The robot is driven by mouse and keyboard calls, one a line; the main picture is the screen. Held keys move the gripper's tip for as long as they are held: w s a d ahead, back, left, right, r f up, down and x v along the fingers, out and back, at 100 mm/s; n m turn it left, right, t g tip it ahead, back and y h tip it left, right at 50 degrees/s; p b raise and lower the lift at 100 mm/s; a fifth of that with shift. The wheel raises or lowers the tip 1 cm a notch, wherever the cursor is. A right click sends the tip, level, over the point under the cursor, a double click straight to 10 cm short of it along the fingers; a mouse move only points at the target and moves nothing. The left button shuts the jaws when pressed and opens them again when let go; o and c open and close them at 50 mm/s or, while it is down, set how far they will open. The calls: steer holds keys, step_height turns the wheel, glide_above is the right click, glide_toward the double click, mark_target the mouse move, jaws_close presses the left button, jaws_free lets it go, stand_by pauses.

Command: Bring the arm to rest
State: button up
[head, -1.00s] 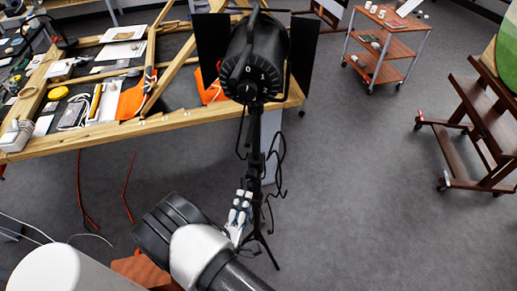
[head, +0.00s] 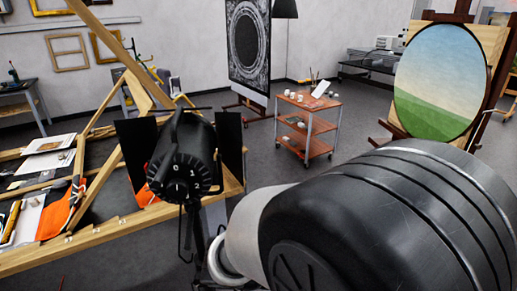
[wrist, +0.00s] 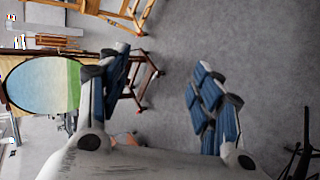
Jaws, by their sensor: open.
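My gripper (wrist: 165,95) shows in the wrist view with its two blue-padded fingers spread wide apart. Nothing is between them; grey floor shows in the gap. In the head view my gripper is out of sight, and a large part of my own arm fills the lower right. The arm hides the floor there and the lower part of the easel.
A black studio lamp (head: 183,160) on a stand is close to my arm, in front of the wooden-edged worktable (head: 110,232). A red-brown trolley (head: 309,128) stands behind. An oval landscape painting (head: 440,80) is on an easel at right. Grey floor (head: 355,110) is clear around the trolley.

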steer(key=s+r+m+t+y+b, duration=0.2)
steer(key=s+r+m+y, duration=0.2)
steer(key=s+y, duration=0.7)
steer(key=shift+s+a+r+b, duration=0.35)
steer(key=shift+s+r, duration=0.1)
steer(key=shift+s, duration=0.6)
